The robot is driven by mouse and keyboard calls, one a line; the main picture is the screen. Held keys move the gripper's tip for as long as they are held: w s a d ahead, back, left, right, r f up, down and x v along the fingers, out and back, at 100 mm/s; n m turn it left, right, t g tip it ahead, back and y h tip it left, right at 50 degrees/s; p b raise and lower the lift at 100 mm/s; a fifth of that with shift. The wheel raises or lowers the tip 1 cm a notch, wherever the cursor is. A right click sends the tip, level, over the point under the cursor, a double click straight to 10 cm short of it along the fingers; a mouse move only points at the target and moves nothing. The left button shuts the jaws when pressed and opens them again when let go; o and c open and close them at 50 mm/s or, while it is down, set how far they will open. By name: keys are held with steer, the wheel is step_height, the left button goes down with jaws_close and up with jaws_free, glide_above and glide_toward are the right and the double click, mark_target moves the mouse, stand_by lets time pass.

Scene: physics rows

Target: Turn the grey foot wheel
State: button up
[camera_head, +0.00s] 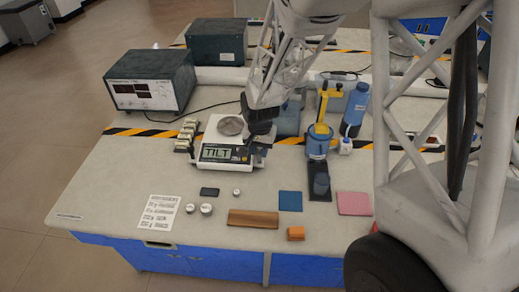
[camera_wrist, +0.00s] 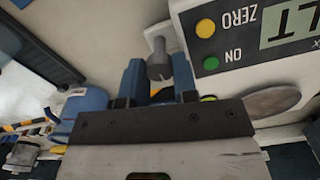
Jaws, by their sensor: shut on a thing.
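The white balance (camera_head: 210,166) stands on the bench, and its display (camera_head: 219,153) reads TILT. Part of the balance (camera_wrist: 230,20) shows at the upper right of the wrist view, with its ZERO and ON buttons. The grey foot wheel (camera_wrist: 159,62) is a small grey cylinder beside the balance, between the blue fingers of my gripper (camera_wrist: 158,76). My gripper is shut on it. In the head view my gripper (camera_head: 260,136) is at the balance's right side, and the wheel is hidden there by the gripper.
A blue device with a yellow lever (camera_head: 319,145) and a blue bottle (camera_head: 355,104) stand right of the balance. Small weights (camera_head: 206,209), a wooden block (camera_head: 253,219) and coloured mats (camera_head: 290,201) lie in front. A grey instrument box (camera_head: 152,80) stands behind left.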

mark_target(260, 151)
steer(key=shift+n, duration=0.4)
steer(key=n, duration=0.3)
steer(key=shift+n, duration=2)
steer(key=o, duration=0.9)
steer(key=shift+o, duration=0.2)
steer(key=shift+r, duration=0.15)
steer(key=shift+r, duration=3.8)
